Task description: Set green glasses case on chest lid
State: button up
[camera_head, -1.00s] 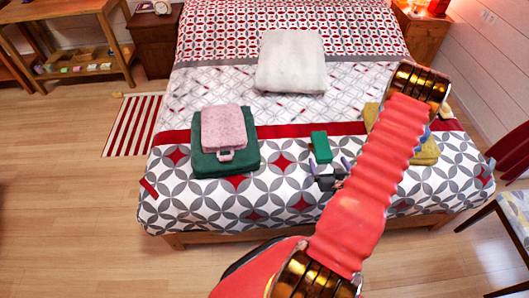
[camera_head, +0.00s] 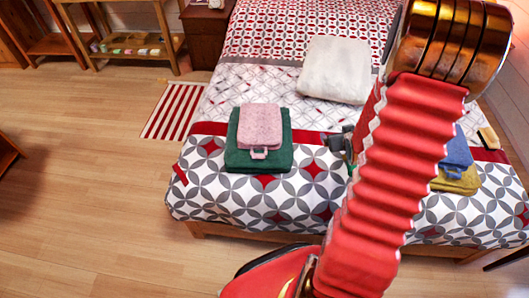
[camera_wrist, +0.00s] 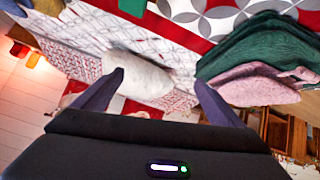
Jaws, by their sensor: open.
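The green glasses case (camera_wrist: 133,6) shows only in part at the top edge of the wrist view, on the bed. My gripper (camera_head: 337,141) is over the bed, right of the green and pink folded stack. Its two dark fingers (camera_wrist: 159,79) are spread apart with nothing held between them. The case lies outside the finger gap. I cannot make out a chest or its lid in either view.
A dark green folded cloth (camera_head: 285,155) with a pink one (camera_head: 260,124) on top lies on the bed. A white folded blanket (camera_head: 335,68) is farther back. A yellow cloth (camera_head: 459,182) with a blue item (camera_head: 456,152) lies right. Bare floor (camera_head: 80,200) is open at left.

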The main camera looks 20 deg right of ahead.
jog(key=a+r+n+g+y, duration=0.1)
jog(key=a+r+g+y, duration=0.1)
jog(key=a+r, duration=1.45)
jog(key=s+a+r+y, duration=0.1)
jog(key=s+a+r, duration=0.1)
jog(key=s+a, duration=0.3)
jog(key=s+a+r+n+g+y, duration=0.1)
jog(key=s+a+r, duration=0.2)
jog(key=s+a, duration=0.2)
jog(key=s+a+r+y, duration=0.1)
jog(key=s+a+r, duration=0.2)
jog(key=a, duration=0.6)
jog(key=shift+s+r+n, duration=0.15)
jog(key=shift+s+n, duration=0.25)
jog(key=shift+s, duration=0.7)
jog(key=shift+o, duration=0.2)
jog(key=shift+o, duration=1)
jog(key=shift+d, duration=0.1)
